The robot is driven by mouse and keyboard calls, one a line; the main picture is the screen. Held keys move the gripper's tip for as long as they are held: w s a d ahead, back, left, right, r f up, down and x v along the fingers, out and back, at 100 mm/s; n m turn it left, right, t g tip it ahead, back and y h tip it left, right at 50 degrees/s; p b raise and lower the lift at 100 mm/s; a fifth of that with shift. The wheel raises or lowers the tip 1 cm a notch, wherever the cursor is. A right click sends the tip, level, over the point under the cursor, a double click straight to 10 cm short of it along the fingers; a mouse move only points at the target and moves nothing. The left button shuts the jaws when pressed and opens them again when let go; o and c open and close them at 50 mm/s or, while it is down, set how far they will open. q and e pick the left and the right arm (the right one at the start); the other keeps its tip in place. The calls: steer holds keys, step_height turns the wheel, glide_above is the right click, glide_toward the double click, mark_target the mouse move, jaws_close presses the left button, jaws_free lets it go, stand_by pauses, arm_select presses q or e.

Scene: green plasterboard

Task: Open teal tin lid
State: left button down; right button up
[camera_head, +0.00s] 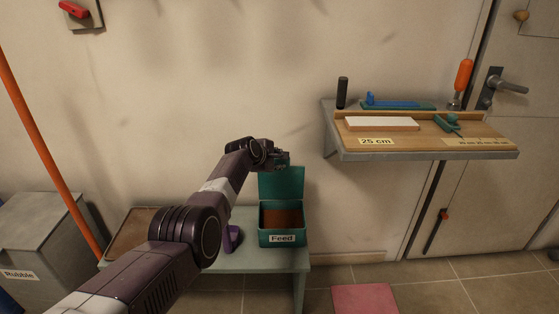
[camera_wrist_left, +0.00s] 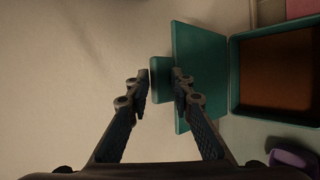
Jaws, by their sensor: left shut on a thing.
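The teal tin (camera_head: 266,240) labelled "Feed" stands on a grey-green bench, with brown contents inside. Its teal lid (camera_head: 283,186) is raised, standing about upright at the back of the tin. In the left wrist view the lid (camera_wrist_left: 204,55) lies beside the open tin (camera_wrist_left: 234,80). My left gripper (camera_head: 280,158) is at the lid's top edge, and the wrist view shows its two fingers (camera_wrist_left: 162,92) on either side of a teal tab (camera_wrist_left: 160,74) on the lid. It is shut on that tab. My right gripper is not in view.
The bench (camera_head: 262,259) also holds a purple object (camera_head: 233,238) left of the tin and a brown-topped tray (camera_head: 128,232). A wall shelf (camera_head: 430,154) with tools is at the right. A grey "Rubble" bin (camera_head: 40,235) and an orange pole (camera_head: 45,145) stand left.

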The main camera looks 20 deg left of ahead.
arm_select(q)
steer(key=c, duration=2)
jaws_free()
steer(key=shift+f, duration=0.15)
steer(key=shift+v, duration=5.95)
steer(key=shift+a, duration=0.1)
